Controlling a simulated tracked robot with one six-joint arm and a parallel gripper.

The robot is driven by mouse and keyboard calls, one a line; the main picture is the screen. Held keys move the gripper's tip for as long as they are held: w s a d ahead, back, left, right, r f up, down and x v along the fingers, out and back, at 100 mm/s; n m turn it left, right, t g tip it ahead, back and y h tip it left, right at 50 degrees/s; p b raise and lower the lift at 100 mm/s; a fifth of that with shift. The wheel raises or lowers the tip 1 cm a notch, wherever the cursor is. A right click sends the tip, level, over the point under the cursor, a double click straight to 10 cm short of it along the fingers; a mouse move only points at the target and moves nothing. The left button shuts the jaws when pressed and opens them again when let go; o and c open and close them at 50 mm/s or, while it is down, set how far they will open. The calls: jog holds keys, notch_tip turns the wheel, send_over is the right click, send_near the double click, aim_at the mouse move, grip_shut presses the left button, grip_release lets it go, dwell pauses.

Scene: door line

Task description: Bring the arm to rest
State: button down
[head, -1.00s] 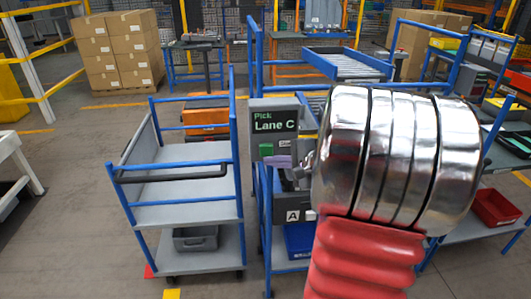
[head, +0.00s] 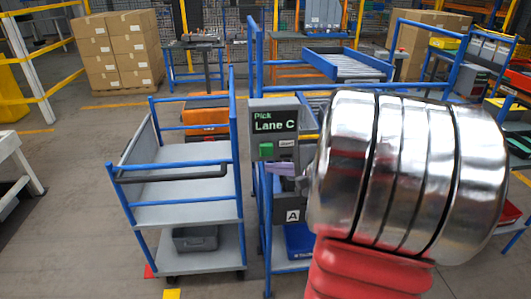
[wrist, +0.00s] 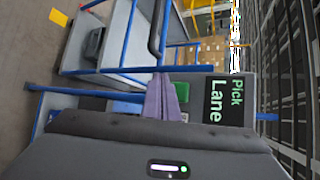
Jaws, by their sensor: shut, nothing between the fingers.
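My gripper (head: 284,170) shows in the head view as a small purple tip, left of my large silver arm joint. That joint hides most of the wrist. In the wrist view my gripper (wrist: 162,97) has its purple fingers together and empty. The tip lies in front of a grey panel with a "Pick Lane C" display (head: 275,121) and a green button (head: 266,151). In the wrist view the display (wrist: 222,100) appears turned sideways, right of the fingers. Whether the tip touches the panel cannot be told.
A blue-railed grey cart (head: 183,213) stands left of the panel, with a grey bin (head: 195,239) on its lower shelf. A blue conveyor (head: 340,64) lies behind. Stacked cartons (head: 118,50) stand at the back left. The floor left of the cart is clear.

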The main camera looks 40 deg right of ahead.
dwell(0.4)
jog(key=s+a+f+n+g+y, duration=0.1)
jog(key=s+a+f+n+g, duration=0.3)
jog(key=a, duration=0.4)
jog(key=s+a+f+n+g, duration=0.2)
jog(key=s+a+n+g, duration=0.3)
jog(key=a, duration=0.3)
jog(key=s+a+r+n+h, duration=0.1)
jog(key=s+a+r+n, duration=0.1)
jog(key=a+r+n, duration=0.2)
jog(key=s+a+r+n+t+h, duration=0.1)
jog(key=s+a+r+n, duration=0.2)
jog(key=a+n, duration=0.4)
jog(key=a+r, duration=0.1)
jog(key=a, duration=0.3)
jog(key=shift+a+n+t, duration=0.3)
